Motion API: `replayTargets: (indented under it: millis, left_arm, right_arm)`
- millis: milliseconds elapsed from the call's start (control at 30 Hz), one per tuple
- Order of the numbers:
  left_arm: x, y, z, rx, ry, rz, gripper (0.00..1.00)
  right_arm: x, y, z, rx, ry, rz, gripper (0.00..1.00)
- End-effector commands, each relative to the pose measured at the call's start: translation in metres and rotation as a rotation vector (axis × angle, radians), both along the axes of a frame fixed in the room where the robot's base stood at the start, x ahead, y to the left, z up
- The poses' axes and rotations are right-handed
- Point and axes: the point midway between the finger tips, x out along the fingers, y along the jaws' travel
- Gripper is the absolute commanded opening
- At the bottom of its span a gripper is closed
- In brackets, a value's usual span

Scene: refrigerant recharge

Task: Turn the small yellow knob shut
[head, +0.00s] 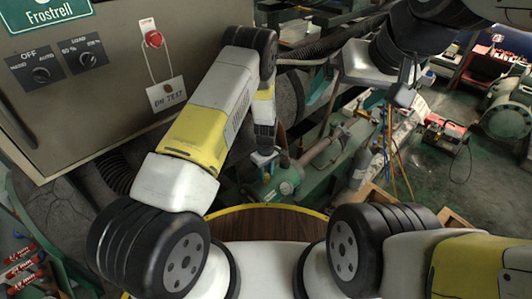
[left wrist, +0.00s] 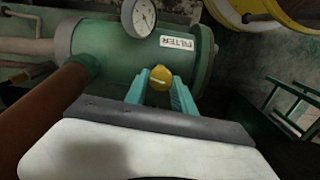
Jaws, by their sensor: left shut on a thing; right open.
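The small yellow knob (left wrist: 160,78) shows in the left wrist view, between the teal fingers of my left gripper (left wrist: 160,92), which is shut on it. The knob sits against the near side of the green filter cylinder (left wrist: 120,55), below its white FILTER label.
A round pressure gauge (left wrist: 139,17) stands on top of the cylinder. A copper-brown pipe (left wrist: 45,112) runs close at the left of the left wrist view. A grey control cabinet (head: 110,75) with switches and a hanging tag (head: 166,94) stands left.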

Motion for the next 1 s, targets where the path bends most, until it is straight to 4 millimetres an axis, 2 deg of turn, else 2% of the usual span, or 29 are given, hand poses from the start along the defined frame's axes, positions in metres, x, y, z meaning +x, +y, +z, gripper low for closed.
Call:
replayTargets:
  millis: [367,1000]
  left_arm:
    - [0.0005,0.0003,0.0004,-0.001,-0.001,-0.123,0.0]
    - [0.0009,-0.0008,0.0007,-0.001,-0.001,-0.706,0.0]
  right_arm:
    - [0.0,0.0,0.0,0.0,0.0,0.0,1.0]
    - [0.0,0.0,0.0,0.0,0.0,0.0,1.0]
